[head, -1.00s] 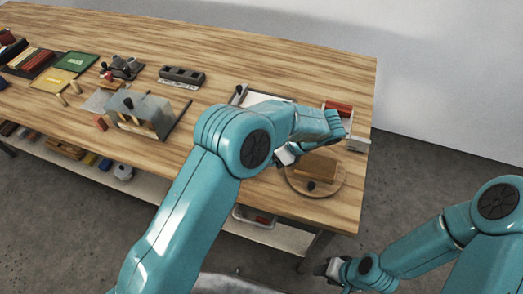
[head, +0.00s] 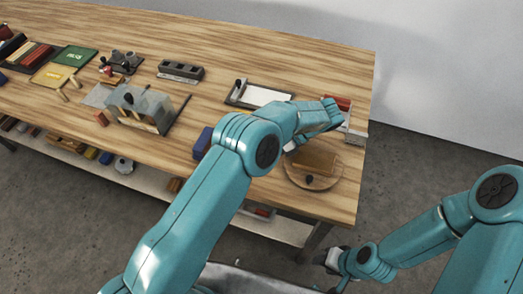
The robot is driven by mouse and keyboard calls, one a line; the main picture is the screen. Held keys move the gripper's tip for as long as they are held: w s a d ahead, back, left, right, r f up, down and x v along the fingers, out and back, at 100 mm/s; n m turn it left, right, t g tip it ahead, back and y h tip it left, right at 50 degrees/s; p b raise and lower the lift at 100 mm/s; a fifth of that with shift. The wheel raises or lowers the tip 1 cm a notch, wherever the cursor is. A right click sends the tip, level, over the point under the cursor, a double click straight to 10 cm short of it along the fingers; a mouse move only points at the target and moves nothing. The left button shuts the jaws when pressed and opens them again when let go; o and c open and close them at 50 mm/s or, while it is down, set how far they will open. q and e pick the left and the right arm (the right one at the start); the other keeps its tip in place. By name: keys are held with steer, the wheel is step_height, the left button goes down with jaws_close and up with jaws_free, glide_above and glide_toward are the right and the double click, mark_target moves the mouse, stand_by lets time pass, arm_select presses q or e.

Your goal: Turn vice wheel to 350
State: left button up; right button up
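No part is clearly marked as a vice wheel, and I see no readable scale. A round wooden disc (head: 336,178) lies near the table's right end. It bears a brown block (head: 318,159) and a dark knob (head: 309,180) at its near side. My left gripper (head: 291,146) is just beyond the disc's upper left edge, mostly hidden by my own arm. I cannot tell whether it is open or touches anything. My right gripper (head: 329,263) hangs low off the table's front right corner, small and dark, its fingers unclear.
A red piece in a pale holder (head: 347,118) stands behind my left wrist. A white-topped tray (head: 265,95) lies left of it. A blue box (head: 203,142) is partly behind my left arm. A grey translucent box (head: 147,108) stands farther left. Bare wood lies along the back.

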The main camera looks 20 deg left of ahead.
arm_select(q)
steer(key=o, duration=1)
steer(key=shift+s, duration=0.1)
steer(key=shift+o, duration=0.2)
steer(key=shift+r, duration=0.1)
arm_select(e)
steer(key=shift+r, duration=0.1)
